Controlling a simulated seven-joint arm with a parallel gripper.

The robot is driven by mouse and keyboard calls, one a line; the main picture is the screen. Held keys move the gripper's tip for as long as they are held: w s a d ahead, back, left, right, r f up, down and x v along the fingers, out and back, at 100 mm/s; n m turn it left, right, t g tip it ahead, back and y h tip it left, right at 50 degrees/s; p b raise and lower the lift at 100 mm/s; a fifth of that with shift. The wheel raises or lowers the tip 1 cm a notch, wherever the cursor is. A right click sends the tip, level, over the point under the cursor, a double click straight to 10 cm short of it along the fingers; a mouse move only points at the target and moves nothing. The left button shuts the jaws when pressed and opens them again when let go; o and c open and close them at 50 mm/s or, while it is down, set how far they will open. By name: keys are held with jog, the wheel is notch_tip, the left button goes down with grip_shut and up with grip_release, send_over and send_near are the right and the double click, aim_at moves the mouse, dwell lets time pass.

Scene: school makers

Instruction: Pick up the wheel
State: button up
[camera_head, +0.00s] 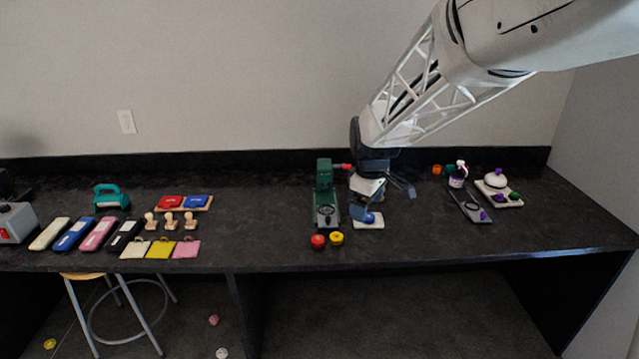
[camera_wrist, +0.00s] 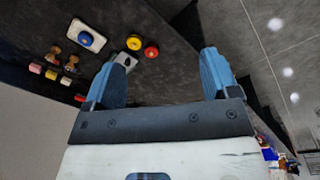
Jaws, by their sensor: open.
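No object is clearly recognisable as the wheel; several small round things could be it. A blue round piece (camera_head: 370,217) sits on a white plate (camera_head: 361,225) right of the green machine (camera_head: 324,190). A red round piece (camera_head: 318,241) and a yellow round piece (camera_head: 337,239) lie close together at the table's front. In the wrist view, the blue piece (camera_wrist: 86,40), red piece (camera_wrist: 151,49) and yellow piece (camera_wrist: 134,42) show beyond the fingers. My gripper (camera_head: 388,202) is open and empty, above the white plate and partly hiding it. Its fingers are spread in the wrist view (camera_wrist: 163,62).
Stamps (camera_head: 170,221), coloured pads (camera_head: 158,250), long cases (camera_head: 73,235) and a teal tool (camera_head: 111,197) stand at the left. A small bottle (camera_head: 457,176) and a white domed piece (camera_head: 495,180) stand at the right. The black table (camera_head: 260,225) is clear between the groups.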

jog(key=w+a+f+n, duration=0.2)
jog(key=w+f+n, duration=0.1)
jog(key=w+f, duration=0.55)
jog(key=n+g, duration=0.1)
jog(key=n, duration=0.3)
send_over(336, 234)
jog(key=f, duration=0.9)
jog(key=shift+s+f, duration=0.35)
jog(key=shift+f, duration=1.3)
jog(key=shift+w+f, duration=0.15)
jog(key=shift+f, duration=1.15)
jog(key=shift+w+f, duration=0.1)
jog(key=shift+f, duration=1.2)
